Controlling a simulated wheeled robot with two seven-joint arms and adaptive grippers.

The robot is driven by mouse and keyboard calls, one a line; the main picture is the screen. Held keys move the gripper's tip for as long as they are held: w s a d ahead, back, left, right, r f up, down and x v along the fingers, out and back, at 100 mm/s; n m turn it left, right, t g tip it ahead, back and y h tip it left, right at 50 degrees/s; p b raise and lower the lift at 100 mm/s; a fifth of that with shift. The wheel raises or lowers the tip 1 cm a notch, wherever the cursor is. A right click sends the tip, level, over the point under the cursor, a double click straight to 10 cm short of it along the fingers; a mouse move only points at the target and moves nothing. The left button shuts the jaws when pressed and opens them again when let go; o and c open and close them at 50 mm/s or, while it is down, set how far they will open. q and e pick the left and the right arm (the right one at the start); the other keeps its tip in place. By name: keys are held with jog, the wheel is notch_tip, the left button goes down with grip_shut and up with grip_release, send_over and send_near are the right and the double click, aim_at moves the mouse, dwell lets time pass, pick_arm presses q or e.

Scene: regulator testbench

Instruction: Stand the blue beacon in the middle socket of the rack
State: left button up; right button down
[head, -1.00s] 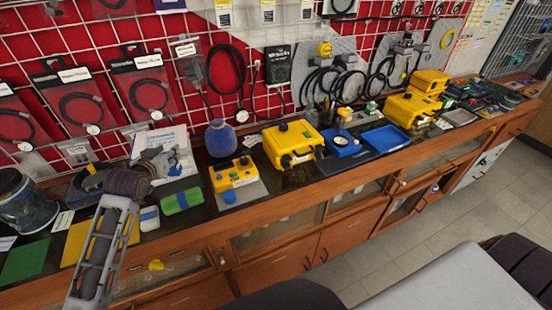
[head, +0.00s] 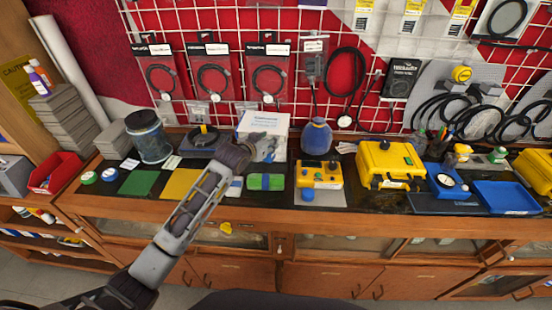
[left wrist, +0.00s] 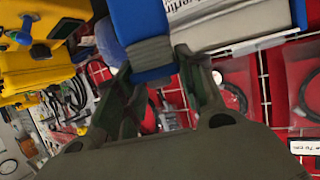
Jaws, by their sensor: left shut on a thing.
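My left gripper (head: 264,148) is in front of the white box at the back of the bench in the head view. In the left wrist view my left gripper (left wrist: 165,90) is shut on a blue thing with a grey band (left wrist: 150,72), which looks like the blue beacon. Its far end reaches the top edge of that view. In the head view the gripper hides most of it. A yellow block with knobs (head: 320,173) stands right of the gripper; I cannot tell whether it is the rack or make out a middle socket. My right gripper is not in view.
A white box (head: 247,123) stands behind the gripper. Packets hang on the wall grid.

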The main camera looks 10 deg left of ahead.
aim_at(266, 160)
pick_arm(q)
jog(key=shift+f, duration=2.25)
jog(key=shift+f, duration=1.85)
jog(key=shift+f, duration=0.15)
jog(key=o, duration=1.1)
jog(key=shift+v, duration=6.05)
